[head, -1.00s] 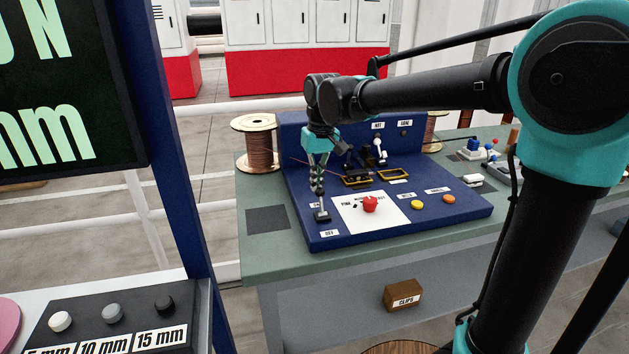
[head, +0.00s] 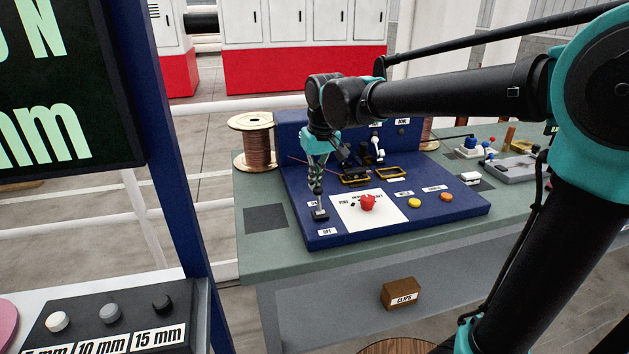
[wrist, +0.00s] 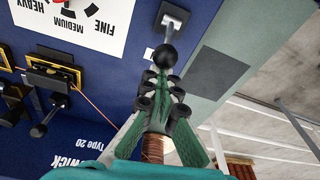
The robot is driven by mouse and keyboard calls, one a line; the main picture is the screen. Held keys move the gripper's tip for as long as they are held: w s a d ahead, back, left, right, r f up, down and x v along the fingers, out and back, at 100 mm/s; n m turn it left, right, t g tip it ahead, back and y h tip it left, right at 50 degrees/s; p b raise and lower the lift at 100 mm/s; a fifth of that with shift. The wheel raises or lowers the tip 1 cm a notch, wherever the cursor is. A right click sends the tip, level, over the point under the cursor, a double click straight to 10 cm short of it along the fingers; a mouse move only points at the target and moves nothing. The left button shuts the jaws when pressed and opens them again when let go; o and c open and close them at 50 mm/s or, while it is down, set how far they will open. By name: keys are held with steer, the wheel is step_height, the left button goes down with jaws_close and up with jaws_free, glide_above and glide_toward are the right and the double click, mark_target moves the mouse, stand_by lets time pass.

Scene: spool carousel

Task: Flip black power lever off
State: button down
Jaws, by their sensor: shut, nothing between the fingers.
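The black power lever (head: 319,201) rises from a small base at the front left of the blue panel, between a label behind it, partly hidden, and an OFF label (head: 327,232) in front. My gripper (head: 318,180) is shut and empty, pointing down at the knob from above and behind. Its fingers (wrist: 163,80) also show in the wrist view, very close to the knob; I cannot tell whether they touch it.
Right of the lever are a white dial card with a red knob (head: 368,203), a yellow button (head: 414,203) and an orange button (head: 446,197). Yellow-framed clamps (head: 355,180) stand behind. A copper spool (head: 252,142) stands at the left. The table's front left is clear.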

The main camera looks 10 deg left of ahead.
mark_target(317, 189)
steer(key=shift+s+d+r+t+y, duration=0.2)
steer(key=shift+s+d+t+y, duration=0.1)
steer(key=shift+s+t, duration=0.3)
steer(key=shift+s+d+r+t+y, duration=0.15)
steer(key=shift+s+d+t+y, duration=0.1)
steer(key=shift+s+t, duration=0.3)
steer(key=shift+s+d+r+t+y, duration=0.1)
steer(key=shift+s+d+t+y, duration=0.2)
steer(key=shift+t, duration=0.35)
steer(key=shift+s+d+r+t+y, duration=0.1)
steer(key=shift+s+t+y, duration=0.15)
steer(key=shift+s+t, duration=0.3)
steer(key=shift+s+d+f+t+y, duration=0.1)
steer(key=shift+s+d+t+y, duration=0.15)
steer(key=shift+s+t, duration=0.25)
steer(key=shift+s+d+t+y, duration=0.15)
steer(key=shift+s+t+y, duration=0.1)
steer(key=shift+t, duration=0.3)
steer(key=shift+s+d+f, duration=0.1)
steer(key=shift+s+d, duration=0.05)
steer(key=shift+s, duration=0.15)
steer(key=shift+s+f, duration=0.1)
